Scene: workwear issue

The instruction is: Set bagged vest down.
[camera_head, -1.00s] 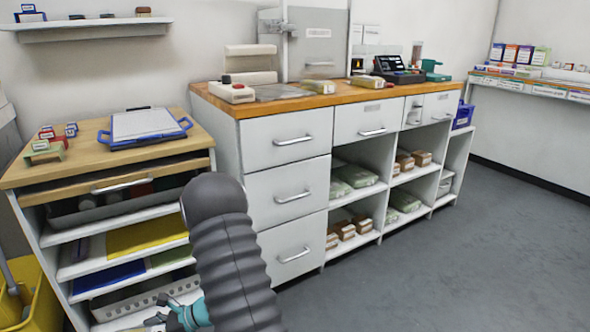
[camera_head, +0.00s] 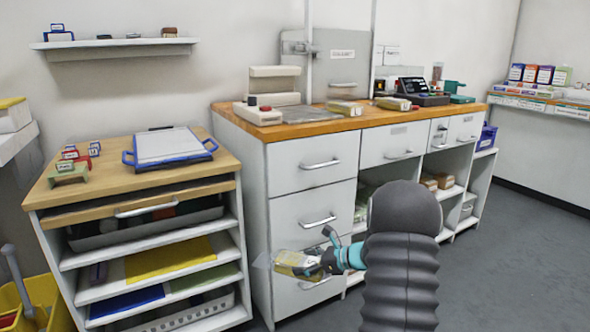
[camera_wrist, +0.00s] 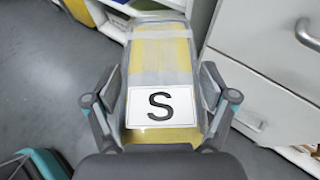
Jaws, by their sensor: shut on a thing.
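The bagged vest (camera_head: 295,264) is a yellow item in a clear plastic bag. My gripper (camera_head: 322,262) is shut on it and holds it in the air in front of the white drawer cabinet, low beside the shelf unit. In the wrist view the bagged vest (camera_wrist: 160,75) lies between the two fingers of my gripper (camera_wrist: 160,108), with a white label reading "S" facing the camera and grey bands on the yellow. My arm hides part of the cabinet's open shelves.
A shelf unit with a wooden top (camera_head: 105,188) stands at left, holding a blue-edged tray (camera_head: 170,150) and small labelled blocks. A wooden counter (camera_head: 300,128) carries a sealer-like device and packs. A yellow bucket (camera_head: 35,300) stands at lower left. Grey floor is clear at right.

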